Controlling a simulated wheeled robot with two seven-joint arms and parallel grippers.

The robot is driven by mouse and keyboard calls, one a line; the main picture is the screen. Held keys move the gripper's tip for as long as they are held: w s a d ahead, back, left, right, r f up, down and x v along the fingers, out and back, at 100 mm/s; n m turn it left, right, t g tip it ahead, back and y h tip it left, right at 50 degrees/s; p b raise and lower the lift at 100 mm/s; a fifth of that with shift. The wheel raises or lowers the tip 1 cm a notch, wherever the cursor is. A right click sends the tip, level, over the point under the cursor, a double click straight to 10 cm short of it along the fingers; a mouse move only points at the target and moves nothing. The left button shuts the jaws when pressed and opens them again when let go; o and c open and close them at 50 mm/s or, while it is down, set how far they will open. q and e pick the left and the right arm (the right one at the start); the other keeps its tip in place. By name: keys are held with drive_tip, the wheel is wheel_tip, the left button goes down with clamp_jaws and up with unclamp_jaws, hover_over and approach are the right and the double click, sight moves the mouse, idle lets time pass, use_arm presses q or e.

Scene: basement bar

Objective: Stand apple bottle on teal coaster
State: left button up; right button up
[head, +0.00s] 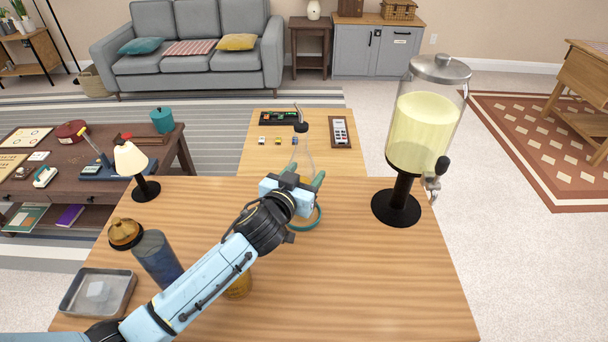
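A clear bottle (303,153) with a dark stopper and thin metal spout stands upright near the far edge of the wooden counter. No apple label is visible; its lower part is hidden behind my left gripper. The teal coaster (308,226) shows as a curved rim just below and in front of the gripper; most of it is covered. My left gripper (303,177) reaches in from the lower left, with greenish fingers on either side of the bottle. Whether the fingers press on the glass, and whether the bottle's base touches the coaster, I cannot tell. My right gripper is out of view.
A drink dispenser (424,130) stands at the counter's right. A small lamp (135,168), a blue-grey shaker (157,258), a metal tray (97,293) and an amber object (239,287) partly behind my arm occupy the left. The counter's right front is clear.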

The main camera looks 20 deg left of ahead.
use_arm(q)
drive_tip(key=o, duration=1.5)
drive_tip(key=shift+f, duration=0.15)
drive_tip(key=shift+r, duration=0.25)
drive_tip(key=p+v, duration=0.1)
drive_tip(key=v, duration=1.1)
